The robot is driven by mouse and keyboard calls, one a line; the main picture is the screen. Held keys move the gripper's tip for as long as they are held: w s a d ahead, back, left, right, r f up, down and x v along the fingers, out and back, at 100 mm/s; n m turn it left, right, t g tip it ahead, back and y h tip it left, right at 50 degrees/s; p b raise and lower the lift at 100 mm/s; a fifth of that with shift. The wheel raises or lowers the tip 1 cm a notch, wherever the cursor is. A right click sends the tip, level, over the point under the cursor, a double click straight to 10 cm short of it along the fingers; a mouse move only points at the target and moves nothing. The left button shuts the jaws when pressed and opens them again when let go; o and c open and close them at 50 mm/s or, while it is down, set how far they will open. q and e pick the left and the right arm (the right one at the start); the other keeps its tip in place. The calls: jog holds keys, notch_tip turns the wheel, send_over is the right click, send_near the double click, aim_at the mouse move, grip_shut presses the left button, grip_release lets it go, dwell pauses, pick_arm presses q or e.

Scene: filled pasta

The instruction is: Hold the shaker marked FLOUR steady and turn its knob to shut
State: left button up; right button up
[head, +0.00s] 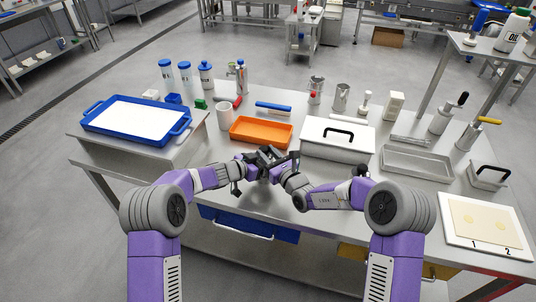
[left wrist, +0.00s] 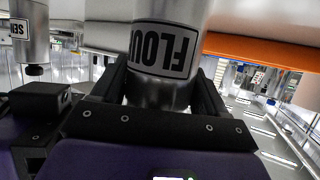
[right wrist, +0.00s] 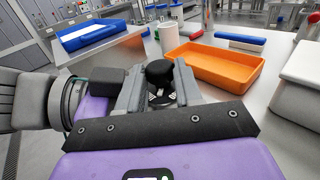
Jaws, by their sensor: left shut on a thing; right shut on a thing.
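The metal shaker marked FLOUR (left wrist: 165,48) fills the top middle of the left wrist view, with its label upside down there. My left gripper (head: 252,170) is shut around its body. In the right wrist view, the black round knob (right wrist: 160,73) sits between the fingers of my right gripper (head: 272,158), which is shut on it. In the head view the two grippers meet in front of the orange tray and mostly hide the shaker. I cannot tell how far the knob is turned.
Just behind the grippers lies an orange tray (head: 261,143). To its right is a white lidded box (head: 323,150). A blue tray (head: 96,132) stands on the left. Another shaker, its label partly cut off (left wrist: 28,40), shows in the left wrist view.

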jog(key=o, duration=0.8)
jog(key=shift+n+y, duration=0.3)
jog(key=shift+y, duration=0.1)
